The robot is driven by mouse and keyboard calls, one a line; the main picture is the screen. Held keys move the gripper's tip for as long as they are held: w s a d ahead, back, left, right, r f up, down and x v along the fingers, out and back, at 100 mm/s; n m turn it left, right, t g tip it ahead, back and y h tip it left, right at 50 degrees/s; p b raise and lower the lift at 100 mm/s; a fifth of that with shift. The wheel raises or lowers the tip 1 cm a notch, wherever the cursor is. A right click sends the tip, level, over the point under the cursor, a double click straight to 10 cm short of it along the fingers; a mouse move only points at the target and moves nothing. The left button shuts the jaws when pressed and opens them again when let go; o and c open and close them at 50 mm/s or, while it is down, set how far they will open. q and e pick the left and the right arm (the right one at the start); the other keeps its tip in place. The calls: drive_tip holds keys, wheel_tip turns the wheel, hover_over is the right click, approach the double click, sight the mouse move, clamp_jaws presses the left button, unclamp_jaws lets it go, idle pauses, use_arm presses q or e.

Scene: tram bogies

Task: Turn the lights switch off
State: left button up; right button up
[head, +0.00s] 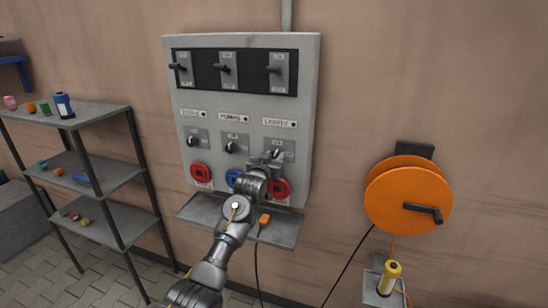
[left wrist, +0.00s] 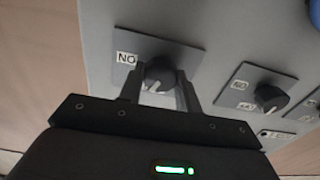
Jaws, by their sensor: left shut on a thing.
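The grey wall panel (head: 310,110) has a column marked LIGHTS (head: 276,122) at its right. Below that label is the lights switch, a black rotary knob on a dark grey plate (head: 288,148). My left gripper (head: 275,161) reaches up to this knob from below and largely covers it. In the left wrist view the knob (left wrist: 159,72) stands between the two fingers of the gripper (left wrist: 160,90), which are shut on it. A white label with letters shows on the plate beside it. The exact knob angle is hard to tell.
The pumps knob (head: 232,146) and another knob (head: 193,141) sit to the left. Red and blue round sockets (head: 200,173) lie below them, over a grey ledge (head: 205,210). An orange cable reel (head: 400,195) hangs at right; a shelf rack (head: 100,115) stands left.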

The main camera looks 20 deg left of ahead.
use_arm(q)
drive_tip(key=shift+n, duration=2.2)
drive_tip(key=o, duration=1)
drive_tip(key=shift+c, duration=0.2)
drive_tip(key=shift+s+f, duration=0.15)
drive_tip(key=shift+s, duration=0.45)
drive_tip(key=s+b, duration=0.2)
drive_tip(key=s, duration=0.7)
drive_tip(key=shift+s+a+b, duration=0.35)
